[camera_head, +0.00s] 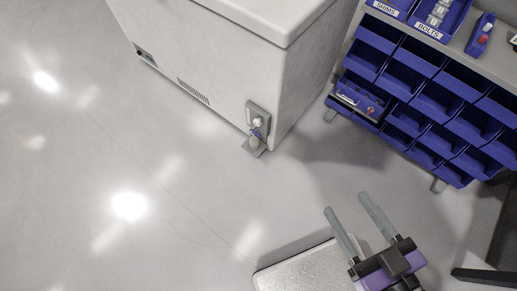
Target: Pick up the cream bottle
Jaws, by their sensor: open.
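A small pale, cream-looking item (254,141), which may be the bottle, is low at the front right corner of the white chest freezer (205,60). It is on or just above a small grey plate (251,148) near the floor. It is too small to make out its shape surely. My gripper (346,203) is open and empty at the lower right, with its two grey fingers apart. It is well apart from the pale item, to the right of it and lower in the picture.
A grey fixture (257,110) is on the freezer corner above the pale item. A rack of blue bins (430,95) stands at the upper right. A textured metal platform (300,272) is below my gripper. Grey floor (190,200) is clear at left and centre.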

